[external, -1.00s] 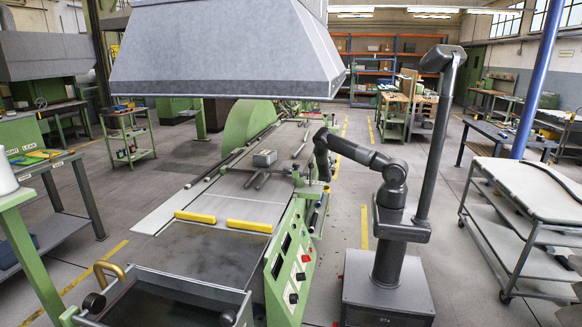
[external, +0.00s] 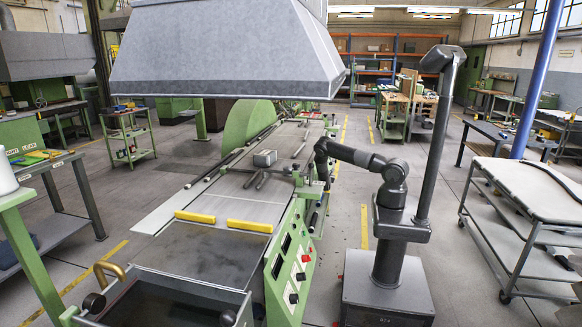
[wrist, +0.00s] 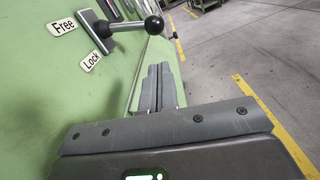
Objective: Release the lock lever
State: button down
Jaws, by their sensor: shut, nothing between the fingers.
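In the wrist view the lock lever (wrist: 128,24) is a metal rod ending in a black ball knob (wrist: 154,25). It comes out of a dark slotted plate (wrist: 98,30) on the green panel. A "Free" label (wrist: 62,27) and a "Lock" label (wrist: 91,60) sit beside the plate. I cannot tell which label the lever stands at. My gripper (wrist: 160,70) is shut and empty, its fingertips below the knob in the picture and apart from it. In the external view the end of my arm is beside the green machine's right side; the lever is too small to make out there.
The green machine's side panel (external: 284,265) carries knobs and buttons. A small grey block (external: 264,158) lies on the machine's top, and two yellow bars (external: 249,225) cross it. A white-topped cart (external: 545,190) stands at the right.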

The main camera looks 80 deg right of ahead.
jog(key=d, duration=0.7)
jog(key=shift+d+r, duration=0.2)
jog(key=shift+d, duration=0.15)
jog(key=shift+s+r+n, duration=0.35)
jog(key=shift+r+n, duration=0.15)
jog(key=shift+n, duration=0.2)
notch_tip(320, 180, up, 6)
jog(key=s+n, duration=0.1)
jog(key=n, duration=0.5)
jog(key=shift+s+r+n+t, duration=0.2)
jog(key=shift+s+n+t, duration=0.05)
jog(key=shift+n+t, duration=0.15)
jog(key=shift+a, duration=0.1)
jog(key=a, duration=1)
jog(key=shift+s+f, duration=0.15)
jog(key=shift+f, duration=0.1)
jog(key=shift+d, duration=0.1)
